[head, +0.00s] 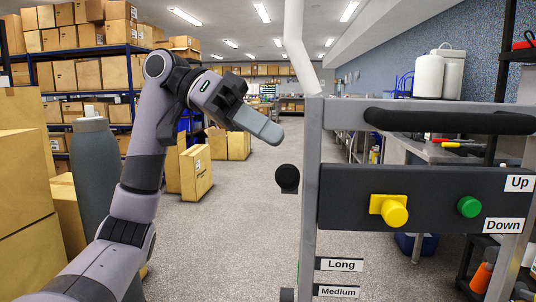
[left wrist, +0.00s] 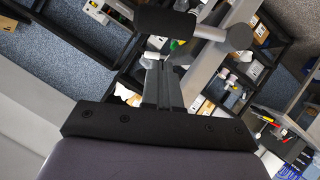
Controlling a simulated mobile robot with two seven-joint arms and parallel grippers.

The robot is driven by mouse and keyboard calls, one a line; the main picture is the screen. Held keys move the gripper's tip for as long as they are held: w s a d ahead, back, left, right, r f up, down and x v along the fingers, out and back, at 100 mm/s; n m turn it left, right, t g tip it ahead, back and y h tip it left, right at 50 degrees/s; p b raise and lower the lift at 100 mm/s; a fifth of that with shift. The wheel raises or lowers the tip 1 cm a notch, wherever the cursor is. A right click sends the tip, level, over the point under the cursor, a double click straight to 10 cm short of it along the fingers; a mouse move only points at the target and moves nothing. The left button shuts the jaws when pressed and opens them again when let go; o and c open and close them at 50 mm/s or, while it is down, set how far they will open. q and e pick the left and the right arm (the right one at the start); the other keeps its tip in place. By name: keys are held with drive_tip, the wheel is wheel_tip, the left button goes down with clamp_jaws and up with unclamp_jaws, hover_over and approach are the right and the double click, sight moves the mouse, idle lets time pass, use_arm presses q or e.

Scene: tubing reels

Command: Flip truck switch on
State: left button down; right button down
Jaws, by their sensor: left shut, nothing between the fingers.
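A dark control panel (head: 345,200) spans the frame of a grey cart at the right of the head view. It carries a yellow knob (head: 393,210) on a yellow base and a green round button (head: 469,206). Labels read "Up" (head: 519,183) and "Down" (head: 503,226). No part is labelled as the truck switch. My left gripper (head: 272,133) is shut and empty, left of the cart's upright post and above the panel's height, apart from the knob. Its fingers also show in the left wrist view (left wrist: 163,70). My right gripper is out of view.
A black padded handle (head: 450,122) crosses above the panel. A grey post (head: 311,190) and a black round knob (head: 287,177) stand between my left gripper and the panel. Cardboard boxes (head: 196,172) stand at the left. The aisle floor (head: 245,225) is clear.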

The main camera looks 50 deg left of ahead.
sight(289, 180)
use_arm(q)
drive_tip(key=f, duration=0.2)
drive_tip(key=d, duration=0.1)
drive_tip(key=shift+s+d+f+b, duration=0.1)
drive_tip(key=shift+s+f+b, duration=0.2)
drive_tip(key=shift+f+b, duration=0.1)
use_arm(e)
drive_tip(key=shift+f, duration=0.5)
use_arm(q)
drive_tip(key=shift+f, duration=0.1)
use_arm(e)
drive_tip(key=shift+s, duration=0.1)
